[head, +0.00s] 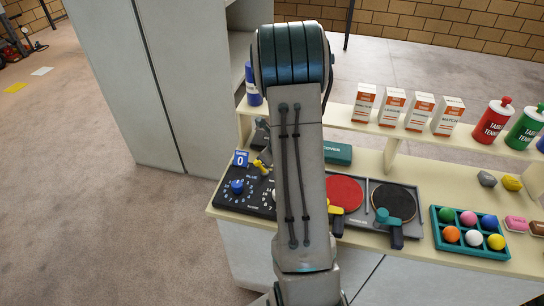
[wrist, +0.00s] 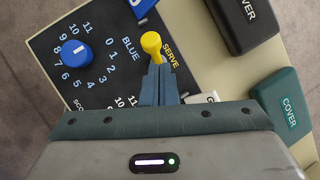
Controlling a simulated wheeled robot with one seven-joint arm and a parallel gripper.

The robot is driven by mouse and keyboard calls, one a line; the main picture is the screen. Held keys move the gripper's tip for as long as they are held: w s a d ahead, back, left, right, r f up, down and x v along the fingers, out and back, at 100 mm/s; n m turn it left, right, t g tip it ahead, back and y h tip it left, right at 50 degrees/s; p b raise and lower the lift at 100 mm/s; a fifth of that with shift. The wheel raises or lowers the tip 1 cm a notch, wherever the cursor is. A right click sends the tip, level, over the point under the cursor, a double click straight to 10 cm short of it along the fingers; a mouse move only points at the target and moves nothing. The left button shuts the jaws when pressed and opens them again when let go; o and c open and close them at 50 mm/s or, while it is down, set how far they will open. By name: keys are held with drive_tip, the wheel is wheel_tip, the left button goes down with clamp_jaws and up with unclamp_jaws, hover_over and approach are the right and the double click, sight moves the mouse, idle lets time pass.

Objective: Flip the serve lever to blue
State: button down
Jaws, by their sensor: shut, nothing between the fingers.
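The serve lever has a yellow knob (wrist: 152,42) and stands on the black score panel (wrist: 60,35), between the printed words BLUE and SERVE in the wrist view. Its yellow shaft also shows in the head view (head: 262,168), just left of my arm. My gripper (wrist: 158,70) is shut and empty, its tips just below the yellow knob in the wrist view. The tips overlap the lever's lower part, and I cannot tell whether they touch it. In the head view my arm hides the gripper.
A blue dial (wrist: 75,53) sits left of the lever, with a blue number card (head: 240,159) behind it. A black cover box (wrist: 240,20) and a green cover box (wrist: 285,105) lie to the right. Paddles (head: 345,192) and a ball tray (head: 470,252) lie further right.

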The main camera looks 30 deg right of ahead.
drive_tip(key=s+a+r+p, duration=0.1)
drive_tip(key=s+r+p, duration=0.2)
drive_tip(key=r, duration=0.6)
drive_tip(key=s+a+r+p, duration=0.2)
drive_tip(key=s+r+p, duration=0.1)
drive_tip(key=r, duration=0.7)
drive_tip(key=shift+p, duration=0.75)
drive_tip(key=shift+a+f, duration=0.1)
drive_tip(key=shift+a, duration=0.05)
drive_tip(key=s+a+r+n+y+b, duration=0.1)
drive_tip(key=s+a+r+n+b, duration=0.15)
drive_tip(key=a+n, duration=0.45)
drive_tip(key=s+a+r+n+y+b, duration=0.1)
drive_tip(key=s+a+r+n, duration=0.1)
drive_tip(key=s+a+n, duration=0.35)
drive_tip(key=s+a+n+g+h+b, duration=0.1)
drive_tip(key=s+n, duration=0.4)
drive_tip(key=n, duration=0.5)
drive_tip(key=s+a+n+g+h+b, duration=0.1)
drive_tip(key=s+a+n, duration=0.3)
drive_tip(key=n, duration=0.5)
drive_tip(key=s+b, duration=0.1)
drive_tip(key=s, duration=0.1)
drive_tip(key=shift+s+a+n, duration=0.3)
drive_tip(key=shift+n, duration=0.05)
